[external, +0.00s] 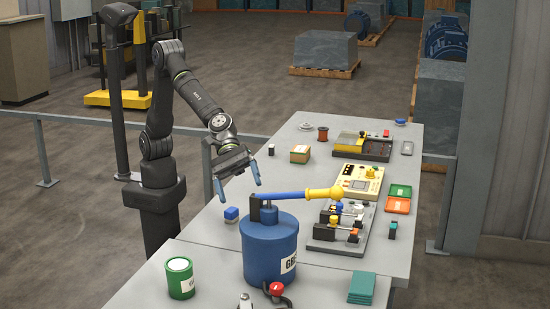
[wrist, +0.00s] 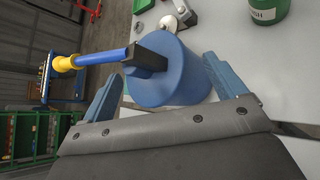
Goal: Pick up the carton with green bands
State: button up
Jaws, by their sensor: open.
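A small tan carton with green on its edges (external: 300,154) sits on the far half of the table in the external view. Its bands are too small to make out clearly. It does not show in the wrist view. My gripper (external: 240,192) is open and empty, above the table's left side, left of the carton and nearer the camera. The wrist view shows its two blue fingers spread (wrist: 163,88), with a blue drum beyond them.
The blue grease drum (external: 268,250) with its long blue-and-yellow lever (external: 300,194) stands close to my gripper. A blue block (external: 231,214), a green can (external: 180,278) and a copper-coloured spool (external: 323,133) stand on the table. Devices and trays line the right side.

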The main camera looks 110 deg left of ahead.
jog(key=w+a+f+m+y, duration=0.1)
jog(key=w+a+m, duration=0.5)
jog(key=a, duration=0.5)
jog(key=w+a+f+m+y, duration=0.15)
jog(key=w+a+m, duration=0.4)
jog(key=a, duration=0.55)
jog(key=w+a+f+m+g+y, duration=0.15)
jog(key=a+m, duration=0.35)
jog(key=a, duration=0.6)
jog(key=a+m+y, duration=0.2)
jog(key=a+m, duration=0.3)
jog(key=a, duration=0.5)
jog(key=m+g+y, duration=0.4)
jog(key=m+g, duration=0.2)
jog(key=m, duration=0.9)
send_over(300, 149)
jog(key=f, duration=0.2)
jog(key=shift+t, duration=0.25)
jog(key=f, duration=1.1)
jog(key=shift+a+f, duration=0.35)
jog(key=shift+f, duration=0.05)
jog(key=shift+d+f, duration=0.15)
jog(key=shift+f, duration=1.2)
jog(key=shift+d+f, duration=0.1)
jog(key=shift+f, duration=1.2)
jog(key=c, duration=1.2)
jog(key=shift+o, duration=0.2)
